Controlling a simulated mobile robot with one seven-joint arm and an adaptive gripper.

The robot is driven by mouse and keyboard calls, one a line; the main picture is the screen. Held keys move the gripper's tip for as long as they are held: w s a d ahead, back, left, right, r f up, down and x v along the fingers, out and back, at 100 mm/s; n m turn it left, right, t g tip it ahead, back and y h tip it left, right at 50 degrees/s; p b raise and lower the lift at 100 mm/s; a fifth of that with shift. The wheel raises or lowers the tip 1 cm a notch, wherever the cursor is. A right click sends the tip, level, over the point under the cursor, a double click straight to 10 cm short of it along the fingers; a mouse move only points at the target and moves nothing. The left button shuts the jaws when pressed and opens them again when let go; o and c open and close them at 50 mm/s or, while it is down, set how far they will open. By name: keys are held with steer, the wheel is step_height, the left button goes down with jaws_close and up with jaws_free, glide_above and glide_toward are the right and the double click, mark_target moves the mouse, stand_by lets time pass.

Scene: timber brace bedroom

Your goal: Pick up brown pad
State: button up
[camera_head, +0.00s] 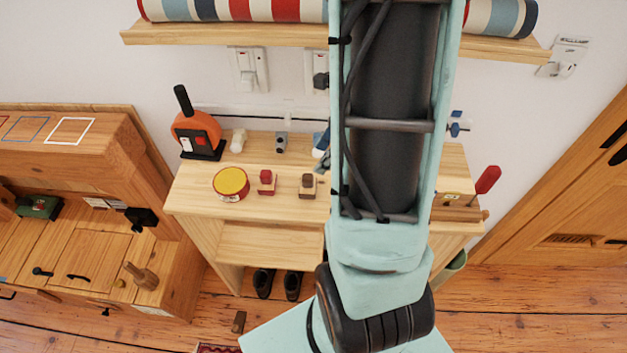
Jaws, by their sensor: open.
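A small block with a dark brown top (308,185) stands on the pale wooden desk (200,205), just left of my arm. It may be the brown pad, but I cannot tell for sure. A small brown piece (238,321) also lies on the floor at the lower left of the desk. My gripper is not in view; only my pale green arm shows, crossing the middle of the picture and hiding part of the desk.
On the desk, a red-topped block (267,180) and a yellow round tin (230,183) stand left of the brown-topped block. An orange device (197,134) is behind. A red-handled tool (487,180) is at right. Above is a shelf (230,33); a wooden cabinet (80,165) stands left.

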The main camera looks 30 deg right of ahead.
mark_target(308, 176)
steer(key=b+x, duration=0.1)
steer(key=x, duration=0.9)
steer(key=shift+s+a, duration=0.1)
steer(key=shift+s, duration=0.05)
steer(key=shift+c, duration=0.6)
jaws_close()
